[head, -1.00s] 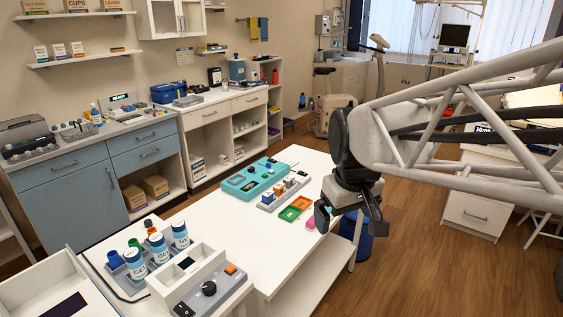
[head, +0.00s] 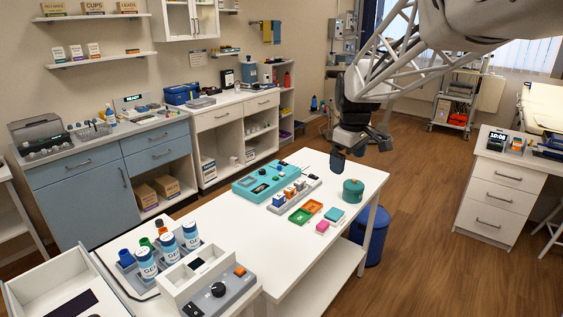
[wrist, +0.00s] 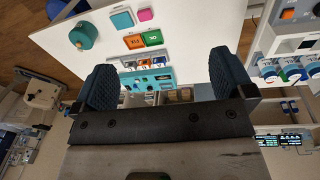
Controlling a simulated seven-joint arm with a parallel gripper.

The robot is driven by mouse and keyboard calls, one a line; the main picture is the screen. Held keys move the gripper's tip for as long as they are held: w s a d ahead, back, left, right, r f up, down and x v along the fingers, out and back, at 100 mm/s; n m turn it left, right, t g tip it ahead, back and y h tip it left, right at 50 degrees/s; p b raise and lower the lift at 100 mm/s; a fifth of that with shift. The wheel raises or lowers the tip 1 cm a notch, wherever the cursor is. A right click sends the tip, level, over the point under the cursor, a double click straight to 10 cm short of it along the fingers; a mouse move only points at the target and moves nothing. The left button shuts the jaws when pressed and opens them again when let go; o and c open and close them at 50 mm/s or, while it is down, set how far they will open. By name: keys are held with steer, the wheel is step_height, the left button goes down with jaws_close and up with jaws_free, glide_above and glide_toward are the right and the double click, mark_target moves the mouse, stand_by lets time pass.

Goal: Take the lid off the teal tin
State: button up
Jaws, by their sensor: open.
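The teal tin (head: 353,192) stands upright near the right end of the white table, with its lid (head: 353,184) on top and a small knob on the lid. In the wrist view the tin (wrist: 84,37) shows at the upper left, beyond the left finger. My gripper (head: 349,160) hangs above the far side of the table's right end, above and apart from the tin. In the wrist view my gripper (wrist: 160,80) has its two dark padded fingers wide apart with nothing between them.
A teal panel (head: 250,188) and a grey rack of small boxes stand farther left. A blue bin (head: 372,240) is on the floor.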

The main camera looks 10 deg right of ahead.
steer(key=w+d+f+n, duration=0.1)
steer(key=w+d, duration=0.1)
steer(key=w, duration=0.3)
steer(key=w+d+f+n, duration=0.1)
steer(key=w+d+f, duration=0.1)
steer(key=w, duration=0.3)
steer(key=n+g, duration=0.1)
steer(key=n, duration=0.7)
glide_above(355, 180)
step_height(355, 180, down, 19)
steer(key=shift+a+r, duration=0.1)
steer(key=shift+r, duration=0.05)
steer(key=shift+w+f, duration=0.3)
steer(key=shift+f, duration=0.05)
steer(key=shift+f, duration=1.25)
steer(key=shift+f, duration=2.65)
